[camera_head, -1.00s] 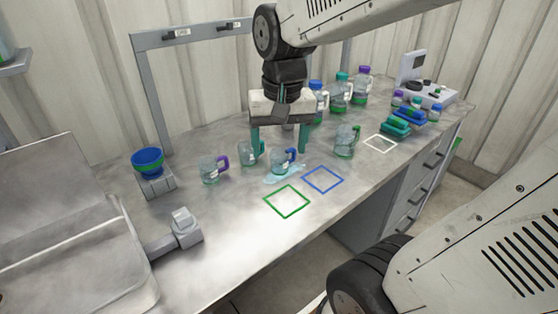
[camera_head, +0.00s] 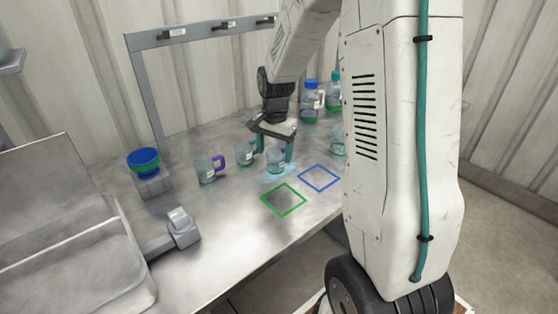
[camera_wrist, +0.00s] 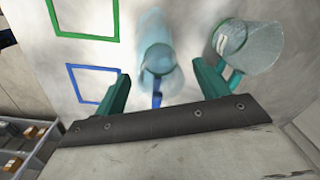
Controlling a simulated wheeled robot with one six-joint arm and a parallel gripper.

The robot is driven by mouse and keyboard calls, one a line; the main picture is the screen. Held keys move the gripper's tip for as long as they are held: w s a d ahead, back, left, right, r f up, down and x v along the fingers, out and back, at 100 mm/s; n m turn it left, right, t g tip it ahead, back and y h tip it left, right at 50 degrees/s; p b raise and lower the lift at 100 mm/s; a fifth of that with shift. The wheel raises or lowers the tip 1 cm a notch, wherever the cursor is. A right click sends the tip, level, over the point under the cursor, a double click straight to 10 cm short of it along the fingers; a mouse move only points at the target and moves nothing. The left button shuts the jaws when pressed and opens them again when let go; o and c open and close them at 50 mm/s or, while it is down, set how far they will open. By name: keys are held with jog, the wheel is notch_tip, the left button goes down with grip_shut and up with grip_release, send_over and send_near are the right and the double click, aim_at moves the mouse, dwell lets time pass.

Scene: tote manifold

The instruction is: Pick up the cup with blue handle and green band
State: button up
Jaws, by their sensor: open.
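The cup with the blue handle (camera_head: 275,161) is clear and stands on a light blue patch on the bench. In the wrist view, this cup (camera_wrist: 158,57) lies beyond the fingertips, with its blue handle (camera_wrist: 156,98) pointing back between the fingers. I cannot make out its green band clearly now. My gripper (camera_head: 273,150) is open above and around the cup's handle side, its teal fingers apart. In the wrist view, my gripper (camera_wrist: 161,72) has a finger on each side of the handle, not closed on it.
A clear cup with a green handle (camera_wrist: 248,46) is close beside the right finger. A cup with a purple handle (camera_head: 208,169) stands further left. Green (camera_head: 283,199) and blue (camera_head: 319,178) outlined squares on the bench are empty. A bowl (camera_head: 143,161) sits on a block. Bottles (camera_head: 310,99) stand behind.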

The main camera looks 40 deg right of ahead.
aim_at(274, 159)
notch_tip(274, 159, down, 4)
jog(key=shift+a+r, duration=0.1)
jog(key=c, duration=1)
jog(key=shift+r, duration=0.1)
jog(key=shift+c, duration=0.2)
